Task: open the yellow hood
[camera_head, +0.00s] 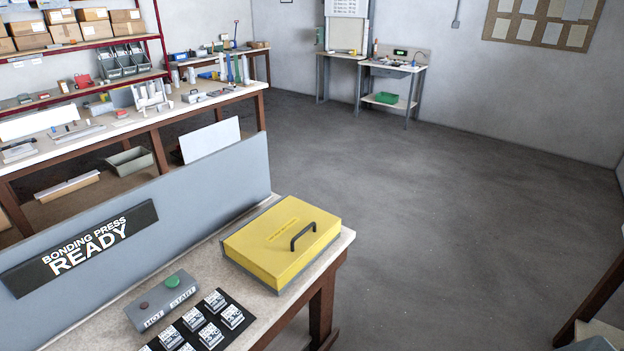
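The yellow hood (275,243) is a flat yellow box-like cover at the right end of the near bench. It lies shut on a grey base (291,289). A black arched handle (303,236) stands on its top near the right side. Small lettering on the top is too small to read. Neither of my grippers shows in this view, so I cannot see where they are relative to the hood.
A grey control box (161,301) with a green and a dark red button stands left of the hood. Several small printed blocks lie on a black mat (239,301) in front. A grey panel reading "BONDING PRESS READY" (82,249) rises behind. Open floor (450,220) lies to the right.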

